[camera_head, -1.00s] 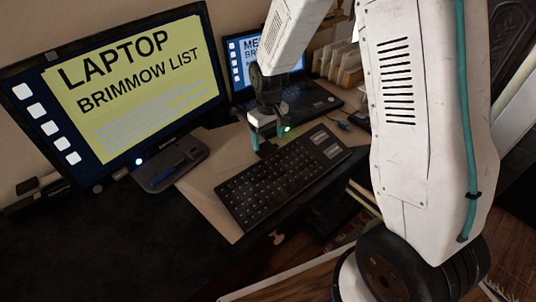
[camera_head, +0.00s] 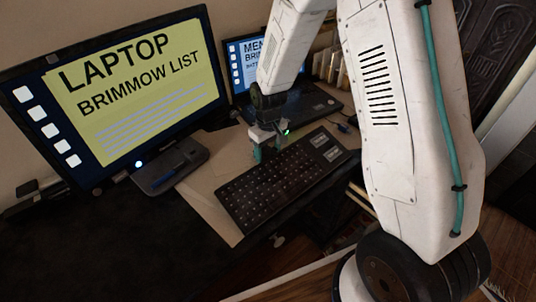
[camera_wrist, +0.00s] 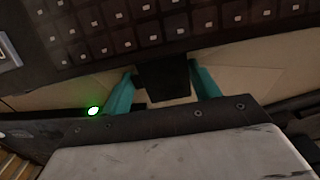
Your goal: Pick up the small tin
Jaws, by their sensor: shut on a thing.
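A small dark, box-like thing (camera_wrist: 165,78), which I take to be the small tin, sits between the two teal fingers of my gripper (camera_wrist: 163,86) in the wrist view. My gripper is shut on it, with a finger at each side. In the head view my gripper (camera_head: 267,148) is low over the desk, just behind the keyboard's far edge. There the tin is mostly hidden by the fingers. I cannot tell whether the tin still touches the desk.
A black keyboard (camera_head: 287,181) lies close in front of my gripper. A large monitor (camera_head: 125,95) stands at the left, with a pen (camera_head: 165,175) on its base. An open laptop (camera_head: 300,103) is behind. The wooden desk (camera_head: 222,215) ends at the front.

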